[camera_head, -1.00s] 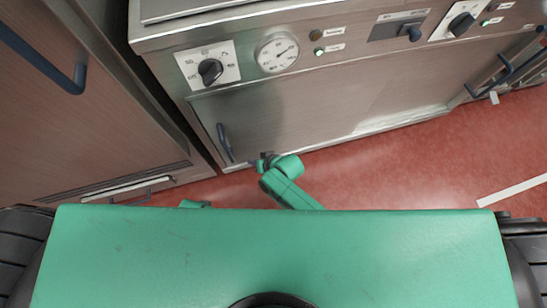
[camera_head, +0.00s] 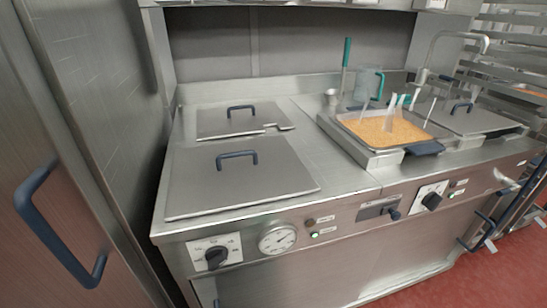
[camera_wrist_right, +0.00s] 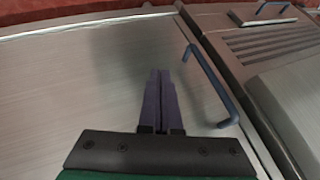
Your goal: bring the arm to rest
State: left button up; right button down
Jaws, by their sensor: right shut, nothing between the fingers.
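My right gripper (camera_wrist_right: 159,72) shows in the right wrist view, its two dark fingers together with nothing between them. It points at a plain steel panel (camera_wrist_right: 80,85), with a blue handle (camera_wrist_right: 212,85) to the right of the fingers; no contact is visible. Neither gripper and no part of my arms shows in the head view.
In the head view, a steel kettle unit (camera_head: 240,222) has closed lids (camera_head: 240,185) and a basket of orange food (camera_head: 385,132). A tall steel cabinet with a blue handle (camera_head: 60,225) stands left. Red floor (camera_head: 470,285) shows at lower right.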

jog(key=s+d+r+g+h, duration=0.1)
jog(key=s+d+r+h, duration=0.15)
jog(key=d+r, duration=0.75)
jog(key=s+d+r+h, duration=0.25)
jog(key=d+r, duration=0.25)
jog(key=d, duration=0.8)
notch_tip(320, 180, down, 24)
jog(key=s+g, duration=0.1)
jog(key=s, duration=0.2)
jog(key=s+d+f+g+h, duration=0.1)
jog(key=s+d+f+g, duration=0.15)
jog(key=s+f, duration=1.1)
notch_tip(320, 180, up, 15)
jog(key=s+d+p, duration=0.1)
jog(key=s+p, duration=0.1)
jog(key=p, duration=1.2)
jog(key=shift+f+t, duration=0.2)
jog(key=shift+t, duration=0.25)
